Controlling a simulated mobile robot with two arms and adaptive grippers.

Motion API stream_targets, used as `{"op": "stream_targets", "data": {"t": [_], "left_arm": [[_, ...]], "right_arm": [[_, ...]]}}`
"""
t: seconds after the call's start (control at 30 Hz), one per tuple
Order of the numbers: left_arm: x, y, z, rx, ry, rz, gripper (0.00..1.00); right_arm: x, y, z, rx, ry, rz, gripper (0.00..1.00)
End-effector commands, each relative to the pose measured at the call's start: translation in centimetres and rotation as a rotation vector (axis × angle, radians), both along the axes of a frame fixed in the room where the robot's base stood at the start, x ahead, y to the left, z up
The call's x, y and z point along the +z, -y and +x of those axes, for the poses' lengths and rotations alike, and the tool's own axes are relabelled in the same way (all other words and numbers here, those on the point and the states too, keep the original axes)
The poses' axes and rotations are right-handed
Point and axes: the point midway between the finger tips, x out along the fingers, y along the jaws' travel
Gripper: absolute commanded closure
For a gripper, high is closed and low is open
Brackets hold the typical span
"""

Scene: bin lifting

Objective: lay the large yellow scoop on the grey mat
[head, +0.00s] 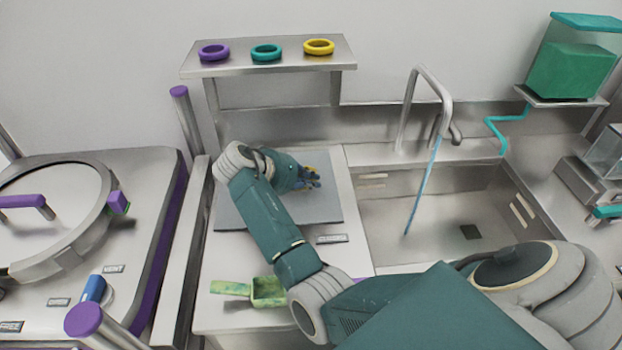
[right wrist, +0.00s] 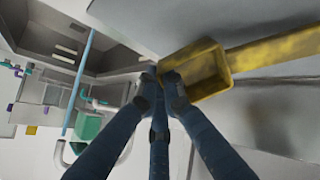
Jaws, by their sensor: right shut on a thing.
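The large yellow scoop (right wrist: 205,68) shows in the right wrist view, its bowl at my fingers and its handle running to the right edge. My right gripper (right wrist: 160,78) is shut on the rim of the bowl. In the head view this gripper (head: 312,182) is over the right part of the grey mat (head: 238,208), and only a bit of yellow (head: 309,169) shows there; the rest is hidden behind it. I cannot tell whether the scoop touches the mat. My left gripper is not in view.
A green scoop (head: 268,291) lies on the counter in front of the mat. A sink (head: 440,220) with a tap is to the right. A shelf (head: 270,66) with purple, teal and yellow rings stands behind. A round-lidded machine (head: 60,235) is at the left.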

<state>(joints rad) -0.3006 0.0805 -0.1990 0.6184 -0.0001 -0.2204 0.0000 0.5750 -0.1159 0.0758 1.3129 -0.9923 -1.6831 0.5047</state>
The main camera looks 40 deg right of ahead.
Motion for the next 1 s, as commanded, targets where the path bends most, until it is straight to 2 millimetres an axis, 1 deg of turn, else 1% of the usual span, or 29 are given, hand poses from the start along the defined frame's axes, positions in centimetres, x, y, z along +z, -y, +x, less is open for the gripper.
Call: {"op": "stream_targets", "data": {"t": [0.43, 0.47, 0.5, 0.53, 0.83, 1.0], "left_arm": [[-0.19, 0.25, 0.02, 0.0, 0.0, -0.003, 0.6], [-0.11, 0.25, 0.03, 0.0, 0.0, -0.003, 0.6], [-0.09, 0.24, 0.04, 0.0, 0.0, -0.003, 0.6], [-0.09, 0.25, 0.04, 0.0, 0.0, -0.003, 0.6], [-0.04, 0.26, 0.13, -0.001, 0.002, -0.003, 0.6], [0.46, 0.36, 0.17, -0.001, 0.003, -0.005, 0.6]], "right_arm": [[-0.76, 0.03, 0.01, -0.001, 0.0, -0.001, 1.0], [-0.67, 0.03, 0.0, -0.001, 0.001, 0.0, 0.87], [-0.65, 0.03, 0.0, -0.001, 0.001, 0.0, 0.79], [-0.65, 0.02, 0.0, -0.001, 0.001, 0.0, 0.74], [-0.57, 0.02, 0.01, -0.001, 0.001, 0.0, 0.74], [0.15, 0.16, 0.07, 0.0, 0.001, -0.001, 0.74]]}}
